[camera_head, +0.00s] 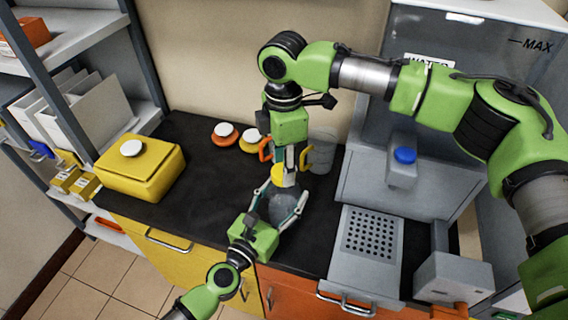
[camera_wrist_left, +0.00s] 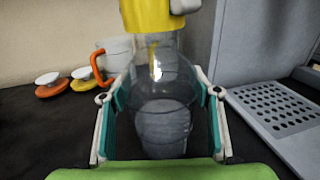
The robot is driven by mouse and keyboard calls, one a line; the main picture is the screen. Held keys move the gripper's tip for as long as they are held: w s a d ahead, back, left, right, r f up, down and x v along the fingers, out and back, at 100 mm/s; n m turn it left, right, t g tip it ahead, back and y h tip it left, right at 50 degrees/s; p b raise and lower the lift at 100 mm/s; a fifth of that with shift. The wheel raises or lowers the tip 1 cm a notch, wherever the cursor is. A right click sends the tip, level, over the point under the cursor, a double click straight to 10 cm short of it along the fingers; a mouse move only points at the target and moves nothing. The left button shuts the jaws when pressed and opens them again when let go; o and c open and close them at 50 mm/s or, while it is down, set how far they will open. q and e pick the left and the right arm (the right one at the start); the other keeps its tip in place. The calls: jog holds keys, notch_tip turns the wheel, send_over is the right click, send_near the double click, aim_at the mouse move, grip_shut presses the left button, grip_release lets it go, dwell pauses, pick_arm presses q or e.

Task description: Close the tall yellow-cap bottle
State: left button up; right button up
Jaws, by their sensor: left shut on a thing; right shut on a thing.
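The tall clear bottle (camera_head: 283,207) stands on the black counter and also shows large in the left wrist view (camera_wrist_left: 163,112). My left gripper (camera_head: 282,203) is shut around its body from the front, a finger on each side. The yellow cap (camera_head: 284,177) is at the top of the bottle, and its underside meets or hovers over the clear neck in the left wrist view (camera_wrist_left: 157,16). I cannot tell whether it is seated. My right gripper (camera_head: 290,163) reaches down from above and is shut on the cap. Its fingertips are partly hidden.
Clear jugs, one with an orange handle (camera_head: 265,151), one with a yellow handle (camera_head: 305,158), stand close behind. An orange lid (camera_head: 224,139) and a yellow lid (camera_head: 249,144) lie at the back. A yellow box (camera_head: 140,168) stands left; a grey dispenser (camera_head: 405,185) stands right.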

jog(key=shift+f, duration=0.6)
